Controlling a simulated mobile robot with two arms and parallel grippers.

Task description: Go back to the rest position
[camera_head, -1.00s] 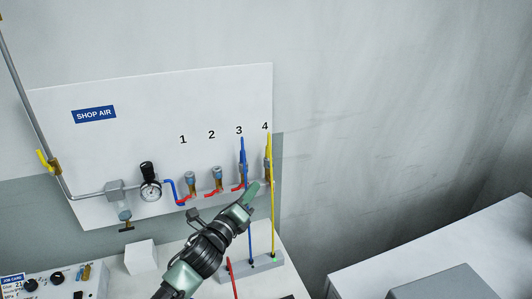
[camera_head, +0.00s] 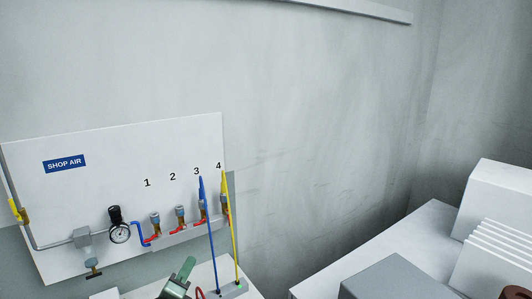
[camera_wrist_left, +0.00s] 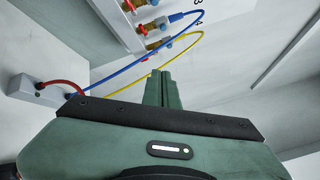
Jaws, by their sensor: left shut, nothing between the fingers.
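My left gripper (camera_head: 184,272) is shut and empty. It shows at the bottom of the head view, below the numbered outlets and left of the hoses. In the left wrist view its two green fingers (camera_wrist_left: 160,88) are pressed together, with nothing between them. A blue hose (camera_head: 211,245) runs from outlet 3 and a yellow hose (camera_head: 231,235) from outlet 4, down to a grey block (camera_head: 236,289). The fingers appear apart from both hoses. My right gripper is not in view.
The white SHOP AIR panel (camera_head: 100,190) carries a gauge (camera_head: 120,233), red-handled valves and a yellow lever (camera_head: 18,212). A red hose (camera_wrist_left: 62,84) enters the block. At right, a table (camera_head: 420,235) holds grey and white boxes. The wall area between panel and table is clear.

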